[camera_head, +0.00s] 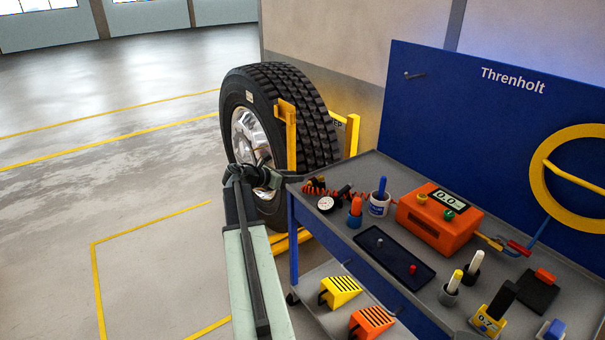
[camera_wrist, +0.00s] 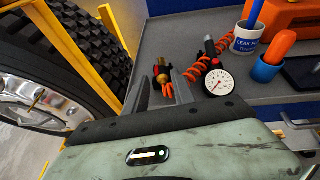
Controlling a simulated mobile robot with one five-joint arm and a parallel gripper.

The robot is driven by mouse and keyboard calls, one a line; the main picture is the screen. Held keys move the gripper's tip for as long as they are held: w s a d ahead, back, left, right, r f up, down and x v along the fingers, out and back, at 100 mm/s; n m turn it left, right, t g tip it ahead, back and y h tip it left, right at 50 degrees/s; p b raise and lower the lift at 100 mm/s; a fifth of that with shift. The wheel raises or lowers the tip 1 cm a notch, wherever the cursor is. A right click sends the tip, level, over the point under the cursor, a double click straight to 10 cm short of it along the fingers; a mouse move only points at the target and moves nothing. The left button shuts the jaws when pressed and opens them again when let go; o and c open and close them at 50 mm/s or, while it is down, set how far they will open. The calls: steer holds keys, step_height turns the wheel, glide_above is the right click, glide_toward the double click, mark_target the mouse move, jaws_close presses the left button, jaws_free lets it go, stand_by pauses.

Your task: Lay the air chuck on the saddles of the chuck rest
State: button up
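A brass and dark fitting with a red part, which looks like the air chuck (camera_wrist: 162,72), lies on the near left corner of the grey cart top, joined to an orange coiled hose (camera_wrist: 197,70). In the head view this fitting (camera_head: 316,184) is small and partly confused with the hose. My gripper (camera_wrist: 159,76) has its two grey fingers apart, pointing at the fitting with nothing held between them. In the head view my gripper (camera_head: 284,179) is just left of the cart's edge. I cannot make out the chuck rest or its saddles for sure.
A white dial gauge (camera_wrist: 219,83) with a black handle lies right of the fitting. A blue-white mug (camera_head: 378,203), an orange-topped blue cup (camera_head: 355,212) and an orange inflator box (camera_head: 437,222) stand further right. The big tyre (camera_head: 285,120) and yellow posts stand left of the cart.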

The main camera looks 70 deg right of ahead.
steer(key=p+v, duration=0.1)
steer(key=v, duration=0.5)
steer(key=shift+p, duration=0.3)
steer(key=shift+w+a, duration=0.1)
steer(key=shift+a, duration=0.05)
steer(key=w+a+f+m+t+y, duration=0.1)
steer(key=w+a+f+m+t, duration=0.15)
steer(key=w+a, duration=0.5)
steer(key=w+a+f+m+t+y, duration=0.15)
steer(key=w+a+f, duration=0.25)
steer(key=a, duration=0.7)
steer(key=w+a+f+m+t+y, duration=0.1)
steer(key=w+a+f+m+y, duration=0.15)
steer(key=w+a, duration=0.45)
steer(key=a+f+m+y, duration=0.2)
steer(key=a+m+y, duration=0.1)
steer(key=a, duration=1.7)
steer(key=a+f+m+t+y, duration=0.1)
steer(key=a+f+m+y, duration=0.2)
steer(key=a, duration=1.7)
steer(key=shift+a+f+y, duration=0.3)
steer(key=shift+a+y, duration=0.1)
steer(key=shift+y, duration=0.1)
